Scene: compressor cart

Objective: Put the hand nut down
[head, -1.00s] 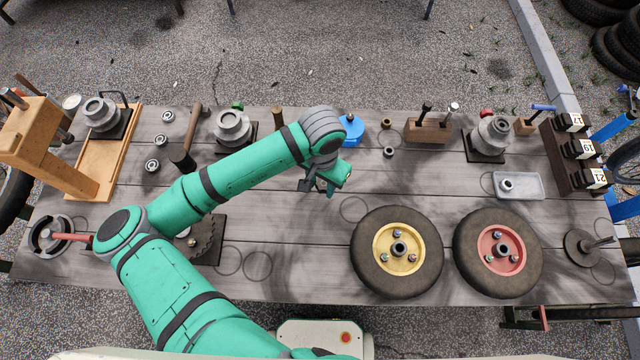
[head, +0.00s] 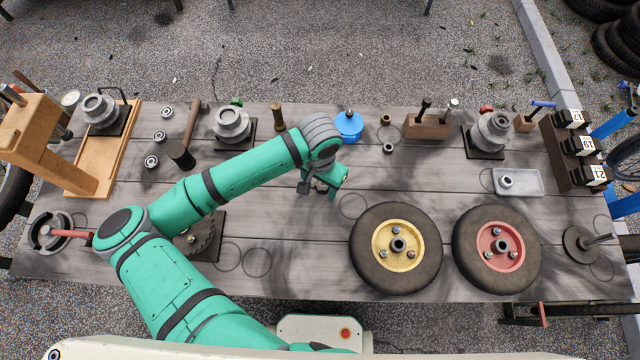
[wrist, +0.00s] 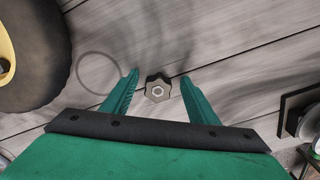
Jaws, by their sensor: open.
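The hand nut (wrist: 157,88) is a small grey lobed knob with a pale hex centre. In the wrist view it stands on the grey plank table (wrist: 225,62), between the two green fingers, with a gap on each side. My gripper (wrist: 158,80) is open around it and seems not to touch it. In the head view my gripper (head: 318,186) is low over the middle of the table, and the nut shows only as a small dark shape between the fingers.
A drawn ring (wrist: 98,52) lies beside the nut. The yellow-hubbed wheel (head: 377,275) and the red-hubbed wheel (head: 465,270) lie to the right. A blue pot (head: 348,126) and wooden block (head: 427,128) stand behind. The planks (head: 290,240) in front of the gripper are bare.

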